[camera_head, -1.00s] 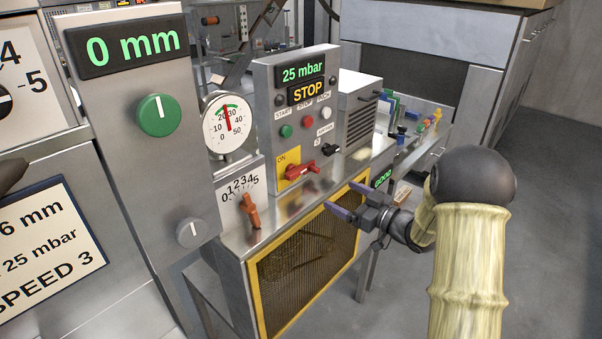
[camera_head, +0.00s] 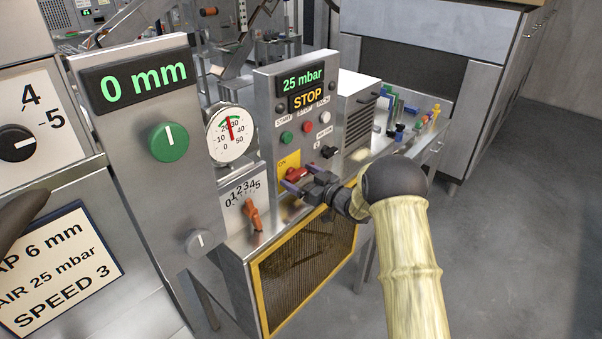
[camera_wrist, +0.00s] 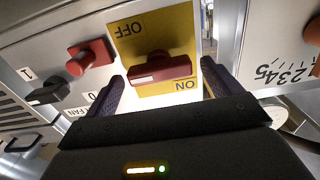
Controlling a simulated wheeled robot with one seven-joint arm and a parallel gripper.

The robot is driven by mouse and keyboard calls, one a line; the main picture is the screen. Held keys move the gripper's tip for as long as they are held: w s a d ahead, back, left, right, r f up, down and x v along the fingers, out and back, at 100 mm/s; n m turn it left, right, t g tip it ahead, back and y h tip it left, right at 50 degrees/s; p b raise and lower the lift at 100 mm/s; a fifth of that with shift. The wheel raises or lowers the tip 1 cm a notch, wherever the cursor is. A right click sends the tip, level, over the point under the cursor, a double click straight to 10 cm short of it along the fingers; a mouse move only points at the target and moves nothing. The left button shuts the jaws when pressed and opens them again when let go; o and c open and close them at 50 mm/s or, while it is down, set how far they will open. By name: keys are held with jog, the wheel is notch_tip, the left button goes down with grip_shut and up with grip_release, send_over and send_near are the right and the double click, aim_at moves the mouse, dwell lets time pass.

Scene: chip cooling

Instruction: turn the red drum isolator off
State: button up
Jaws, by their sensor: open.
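The red drum isolator (camera_head: 296,174) is a red handle on a yellow plate (camera_head: 288,160) low on the control panel. In the wrist view the red handle (camera_wrist: 158,70) lies roughly crosswise, with a white mark at its left end. The plate there appears upside down, with OFF at upper left and ON at lower right. My gripper (camera_head: 287,191) is open in front of the isolator and partly covers it. In the wrist view its dark purple fingers (camera_wrist: 158,84) stand to either side of the handle. I cannot see contact with it.
A red button (camera_wrist: 90,57) and a black knob (camera_wrist: 47,92) sit close beside the plate. An orange lever (camera_head: 253,214) on a 0-5 scale and a gauge (camera_head: 231,135) stand left. Open floor lies right.

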jog(key=shift+w+a, duration=0.1)
jog(key=c, duration=1)
